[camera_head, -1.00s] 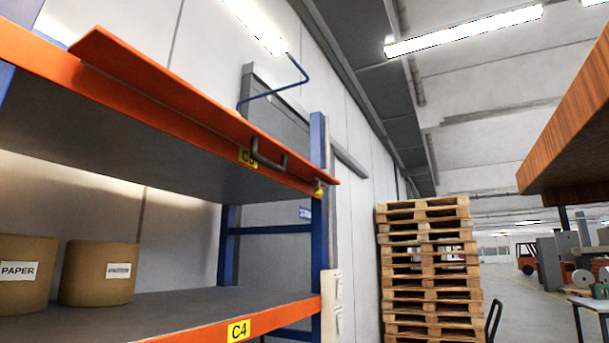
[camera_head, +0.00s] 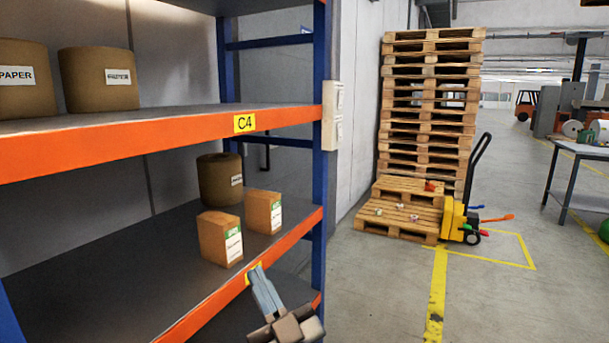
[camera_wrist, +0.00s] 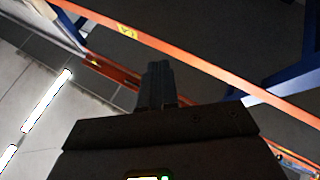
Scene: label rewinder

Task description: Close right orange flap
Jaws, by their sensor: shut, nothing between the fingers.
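The orange flap is out of the head view now. In the wrist view, a further orange strip (camera_wrist: 112,70) lies beyond a nearer orange beam, and I cannot tell whether it is the flap or a shelf beam. My gripper (camera_head: 256,269) is at the bottom of the head view, in front of the lower shelf's orange beam and partly over its yellow label. It is shut and empty, with its fingers pointing up. The fingers also show in the wrist view (camera_wrist: 159,68), dark and together.
The middle shelf beam (camera_head: 150,133) bears the label C4. Two boxes (camera_head: 220,238) (camera_head: 263,211) and a brown roll (camera_head: 219,180) stand on the lower shelf. Stacked pallets (camera_head: 427,110) and a yellow pallet jack (camera_head: 455,220) stand right. Floor between is clear.

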